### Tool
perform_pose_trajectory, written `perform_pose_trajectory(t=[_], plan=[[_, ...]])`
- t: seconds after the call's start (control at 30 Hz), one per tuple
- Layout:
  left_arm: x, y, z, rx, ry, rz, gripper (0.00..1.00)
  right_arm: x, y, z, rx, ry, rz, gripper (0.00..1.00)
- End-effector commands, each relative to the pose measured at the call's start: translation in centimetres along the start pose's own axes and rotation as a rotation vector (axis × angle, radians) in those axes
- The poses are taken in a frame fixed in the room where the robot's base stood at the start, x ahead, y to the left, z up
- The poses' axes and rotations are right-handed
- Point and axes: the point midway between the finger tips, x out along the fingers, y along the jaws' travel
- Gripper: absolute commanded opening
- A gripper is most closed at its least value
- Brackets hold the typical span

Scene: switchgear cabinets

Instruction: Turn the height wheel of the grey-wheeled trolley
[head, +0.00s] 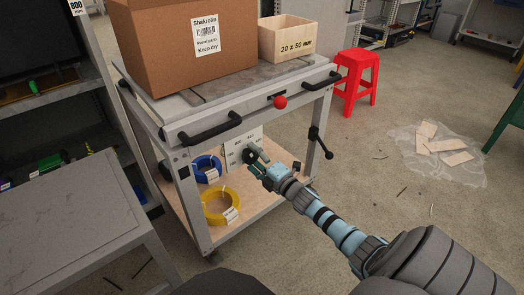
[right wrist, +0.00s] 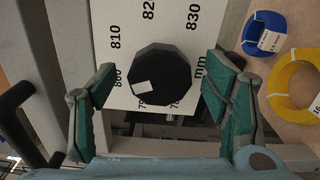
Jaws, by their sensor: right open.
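The trolley (head: 190,205) is a pale grey frame with black handles and a wooden lower shelf. Its height wheel (right wrist: 163,77) is a black, many-sided knob with a white patch, in front of a white scale plate (right wrist: 105,20) marked in mm. In the head view the wheel (head: 250,155) is small and partly covered by my gripper. My right gripper (head: 259,161) is open, with its green-padded fingers on either side of the wheel in the right wrist view (right wrist: 158,82). I see a gap at each side and cannot tell any contact. My left gripper is not in view.
A cardboard box (head: 165,50) and a wooden crate (head: 285,45) stand on the trolley. A blue coil (head: 207,163) and a yellow coil (head: 215,218) lie on its lower shelf. A grey table (head: 75,225) is at left. A red stool (head: 357,75) and wood scraps (head: 440,140) are at right.

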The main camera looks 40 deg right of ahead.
Motion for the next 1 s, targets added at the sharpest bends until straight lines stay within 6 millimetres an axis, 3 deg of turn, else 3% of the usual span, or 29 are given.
perform_pose_trajectory(t=[0.53,0.67,1.0], plan=[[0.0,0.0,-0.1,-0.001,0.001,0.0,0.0,-10.6,-0.1,-0.1,-0.002,0.005,-0.005,0.69],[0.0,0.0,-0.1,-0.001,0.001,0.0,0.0,-11.6,-0.1,-0.1,-0.001,0.003,-0.003,0.69],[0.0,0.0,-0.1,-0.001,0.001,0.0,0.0,-11.6,-0.1,0.0,0.0,0.001,-0.003,0.69]])
